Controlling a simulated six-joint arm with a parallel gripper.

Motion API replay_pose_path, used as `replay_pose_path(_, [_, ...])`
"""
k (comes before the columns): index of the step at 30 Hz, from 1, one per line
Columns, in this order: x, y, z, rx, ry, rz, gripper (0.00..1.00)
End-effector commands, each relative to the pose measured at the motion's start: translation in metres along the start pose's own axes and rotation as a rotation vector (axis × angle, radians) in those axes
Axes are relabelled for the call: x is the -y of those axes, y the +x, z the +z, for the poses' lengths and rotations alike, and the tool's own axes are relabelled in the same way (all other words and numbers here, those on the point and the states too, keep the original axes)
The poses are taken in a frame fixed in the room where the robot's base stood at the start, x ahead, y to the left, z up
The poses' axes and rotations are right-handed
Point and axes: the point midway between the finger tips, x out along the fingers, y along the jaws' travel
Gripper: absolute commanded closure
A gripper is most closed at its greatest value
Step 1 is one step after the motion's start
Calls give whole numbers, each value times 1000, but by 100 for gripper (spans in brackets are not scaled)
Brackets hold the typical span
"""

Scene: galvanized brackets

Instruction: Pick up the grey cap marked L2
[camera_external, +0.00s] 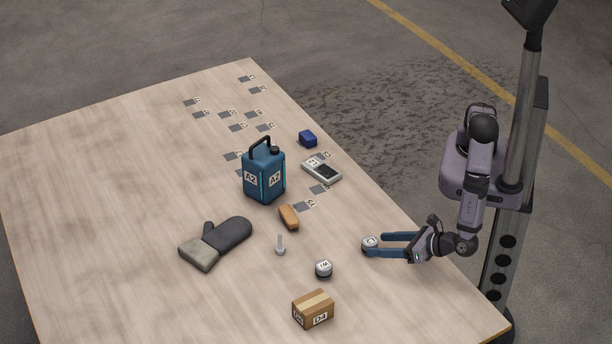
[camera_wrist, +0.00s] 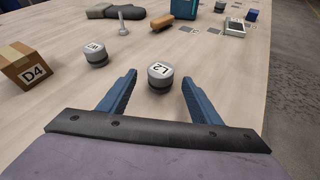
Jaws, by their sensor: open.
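The grey cap marked L2 (camera_wrist: 160,77) stands upright on the table, label up, in the wrist view. It also shows in the external view (camera_external: 369,243) at the tips of my gripper. My gripper (camera_wrist: 158,88) is open, with one blue finger to the left of the cap and one to the right. In the external view my gripper (camera_external: 384,244) lies low over the table. The cap sits around the fingertip line, with gaps on both sides in the wrist view. Nothing is held.
A similar cap marked W1 (camera_wrist: 95,54) and a cardboard box marked D4 (camera_wrist: 27,68) stand to the left. The table's right edge is near.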

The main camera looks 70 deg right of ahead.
Motion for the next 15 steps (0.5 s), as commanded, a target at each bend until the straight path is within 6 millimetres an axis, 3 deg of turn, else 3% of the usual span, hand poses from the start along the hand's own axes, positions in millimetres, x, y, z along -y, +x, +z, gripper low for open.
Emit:
replay_pose_path(9, [2, 38, 4, 1, -1, -4, 42])
replay_pose_path(15, [1, 48, 3, 1, -1, -1, 42])
